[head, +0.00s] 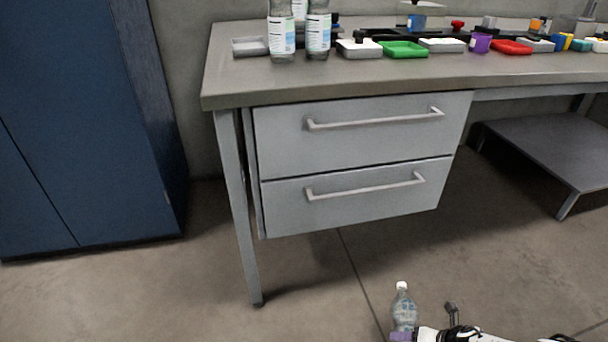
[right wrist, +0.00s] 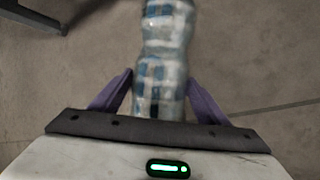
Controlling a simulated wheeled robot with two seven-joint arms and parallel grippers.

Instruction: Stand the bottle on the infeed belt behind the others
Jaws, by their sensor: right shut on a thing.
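A clear plastic bottle (head: 403,309) with a white cap is upright, low in front of the bench at the bottom of the head view. My right gripper (right wrist: 159,92) is shut on the bottle, its purple fingers on either side of it in the right wrist view. In that view the bottle (right wrist: 166,35) shows blue and white patches and runs out of the top edge. Labelled bottles (head: 282,36) stand at the bench's left front, with another (head: 318,34) beside. I cannot make out the infeed belt for certain. My left gripper is not in view.
The grey bench (head: 330,75) has two drawers (head: 360,140) below its top. A green tray (head: 404,49), a red tray (head: 511,47) and a purple cup (head: 480,43) sit on it. A blue cabinet (head: 80,130) stands left. The floor between is clear.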

